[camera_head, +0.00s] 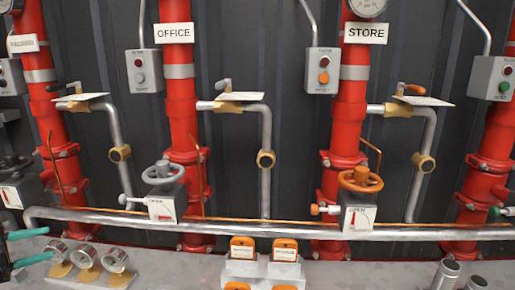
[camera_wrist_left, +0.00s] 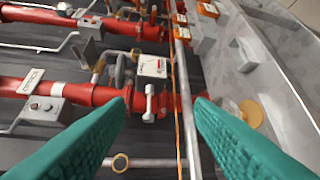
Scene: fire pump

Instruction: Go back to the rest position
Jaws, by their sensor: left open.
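My left gripper (camera_head: 47,244) comes in at the lower left of the head view, with its two teal fingers apart. It is empty, in front of the pipes and left of the gauges. In the left wrist view the open fingers (camera_wrist_left: 160,102) reach up from the bottom corners, with nothing between the tips. Beyond them are a red pipe (camera_wrist_left: 90,95) and a valve box with a white label (camera_wrist_left: 151,67). My right gripper does not show in either view.
Red vertical pipes carry OFFICE (camera_head: 174,33) and STORE (camera_head: 365,33) signs. A grey handwheel (camera_head: 162,173) and an orange handwheel (camera_head: 360,180) stick out. A horizontal grey pipe (camera_head: 260,234) runs across. Several gauges (camera_head: 86,256) and orange switches (camera_head: 285,249) stand on the ledge.

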